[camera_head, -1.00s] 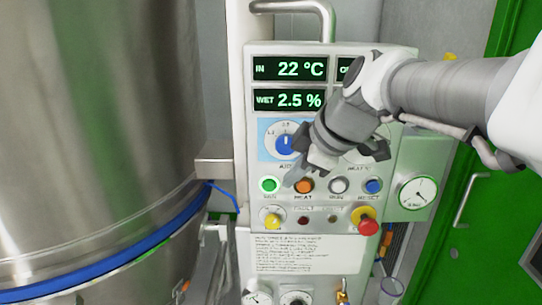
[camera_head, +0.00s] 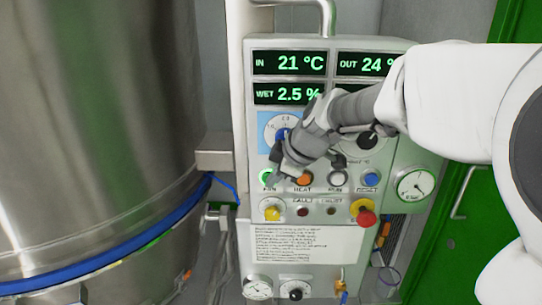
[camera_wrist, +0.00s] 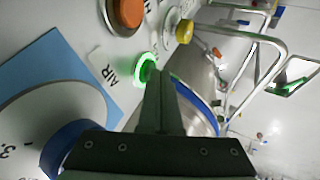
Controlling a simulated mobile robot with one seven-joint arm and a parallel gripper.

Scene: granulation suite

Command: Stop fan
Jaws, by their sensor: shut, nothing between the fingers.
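The control panel (camera_head: 350,230) carries a row of buttons. The green FAN button (camera_head: 265,177) is at the left end and glows green. In the wrist view, the FAN button (camera_wrist: 141,70) shows a bright green ring, with my fingertips overlapping its edge. My gripper (camera_head: 275,179) is shut and empty, its tips at the right side of the FAN button. I cannot tell whether they touch or press it. Part of the button is hidden behind the tips.
The orange HEAT button (camera_head: 304,178) is close to my gripper, with the white RUN button (camera_head: 338,179) and blue RESET button (camera_head: 371,180) further right. A red emergency knob (camera_head: 366,217) is below. The blue AIR dial (camera_head: 281,134) is partly covered. A large steel vessel (camera_head: 90,120) stands left.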

